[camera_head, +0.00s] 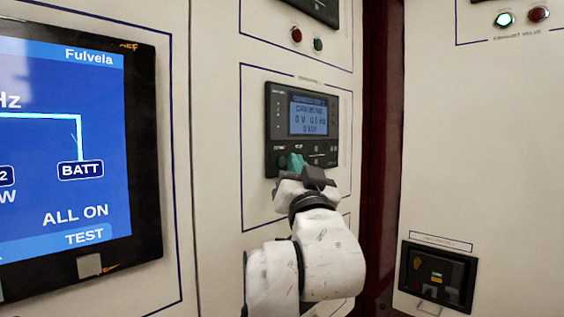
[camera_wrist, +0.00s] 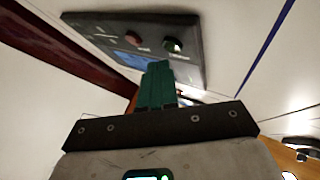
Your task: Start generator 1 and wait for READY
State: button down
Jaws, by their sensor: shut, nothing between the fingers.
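The generator controller (camera_head: 273,113) is a dark panel on the cream wall cabinet. Its lit blue screen (camera_head: 309,116) has a blurred status line that seems to read CRANKING, above 0 V, 0.0 Hz and 0 kW. I cannot tell whether the fingertips touch the panel.
A large blue display (camera_head: 60,150) reading ALL ON and TEST stands at the left. Red and green lamps (camera_head: 297,35) sit above the controller. A dark red post (camera_head: 378,120) divides the cabinets. A small dark panel (camera_head: 437,275) sits low at the right.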

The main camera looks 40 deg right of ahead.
jog(key=shift+s+d+p, duration=0.1)
jog(key=shift+s+p, duration=0.6)
jog(key=shift+s, duration=1.8)
jog(key=w+a+f+n+g+y, duration=0.1)
jog(key=w+f+n+g+y, duration=0.15)
jog(key=f, duration=0.85)
jog(key=w+a+f+n+g+y, duration=0.15)
jog(key=f+y, duration=0.25)
jog(key=f, duration=0.6)
jog(key=s+a+f+n+g+y, duration=0.1)
jog(key=s+a+f+g+y, duration=0.1)
jog(key=f, duration=0.6)
jog(key=s+a+f+n+g+y, duration=0.1)
jog(key=s+a+f+n+g, duration=0.1)
jog(key=f, duration=0.7)
jog(key=s+a+f+g+y, duration=0.1)
jog(key=s+a+f+g, duration=0.1)
jog(key=s+f, duration=0.5)
jog(key=s+a+f+n+g+y, duration=0.1)
jog(key=s+a+f+g, duration=0.2)
jog(key=s+f, duration=0.5)
jog(key=s+a+f+n+g+y, duration=0.1)
jog(key=s+a+f+g+y, duration=0.1)
jog(key=s+f+g, duration=0.3)
jog(key=s+f, duration=0.2)
jog(key=s, duration=0.2)
jog(key=shift+s+a+f, duration=0.2)
jog(key=shift+a+f, duration=0.05)
jog(key=shift+a, duration=0.1)
